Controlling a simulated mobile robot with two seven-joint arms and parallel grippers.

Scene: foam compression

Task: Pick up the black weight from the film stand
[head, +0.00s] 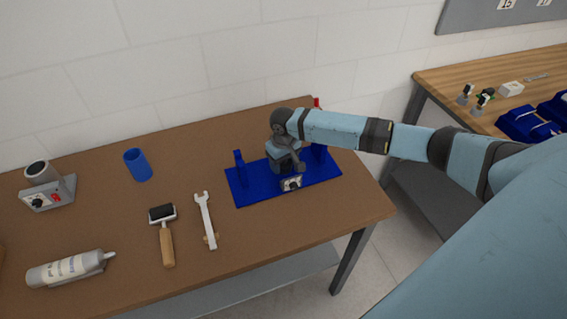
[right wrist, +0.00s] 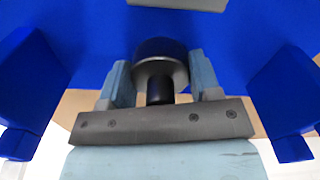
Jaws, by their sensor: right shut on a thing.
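The blue film stand (head: 243,188), a flat base with two uprights, lies near the right end of the brown table. My right gripper (head: 289,168) is over the middle of its base, between the uprights. In the right wrist view, my right gripper (right wrist: 162,85) is shut on the black weight (right wrist: 160,48), a round dark body with a grey collar and a narrow black knob. I cannot tell whether the weight touches the base. My left gripper is not in view.
Left of the stand are a wrench (head: 206,222), a roller (head: 165,235), a blue cup (head: 138,165), a tube (head: 70,269) and a grey dial device (head: 50,193). The table's front right is clear.

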